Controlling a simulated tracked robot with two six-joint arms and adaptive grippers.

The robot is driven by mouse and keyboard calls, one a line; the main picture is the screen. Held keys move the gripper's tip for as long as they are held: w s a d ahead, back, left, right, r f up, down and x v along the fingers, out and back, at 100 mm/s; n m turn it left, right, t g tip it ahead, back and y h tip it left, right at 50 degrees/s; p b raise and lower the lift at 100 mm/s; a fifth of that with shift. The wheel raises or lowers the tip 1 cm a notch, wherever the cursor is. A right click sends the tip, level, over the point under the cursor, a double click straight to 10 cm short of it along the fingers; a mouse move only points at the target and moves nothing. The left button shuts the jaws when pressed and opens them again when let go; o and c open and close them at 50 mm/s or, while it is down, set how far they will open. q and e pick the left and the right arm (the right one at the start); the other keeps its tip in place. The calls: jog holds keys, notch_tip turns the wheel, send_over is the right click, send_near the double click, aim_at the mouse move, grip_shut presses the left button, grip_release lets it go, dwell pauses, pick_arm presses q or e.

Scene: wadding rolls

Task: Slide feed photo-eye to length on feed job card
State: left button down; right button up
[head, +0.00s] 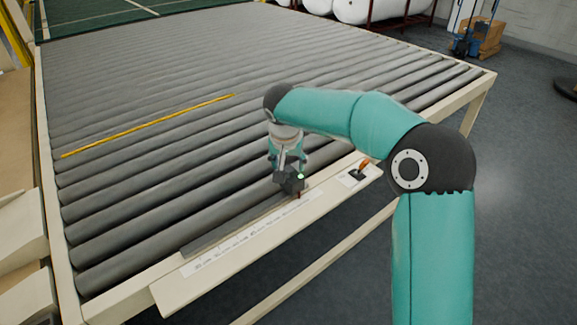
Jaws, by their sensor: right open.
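The feed photo-eye (291,182) is a small dark block with a lit green lamp. It sits on a dark rail (225,234) along the front edge of the roller table, with a small red pointer below it. A white length scale (235,242) runs beside the rail; its figures are too small to read. My right gripper (288,165) points down right over the photo-eye, its fingers open at the block's top; I cannot tell whether they touch it. My left gripper is not in view. I see no feed job card that I can make out.
A switch with an orange lever (364,166) sits on the front ledge, right of the photo-eye. Grey rollers (150,95) fill the table, with a yellow strip (150,125) across them. White rolls (365,9) and a pallet truck (468,42) stand behind.

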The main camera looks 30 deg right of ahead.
aim_at(289, 169)
jog(key=shift+x, duration=1.7)
grip_shut()
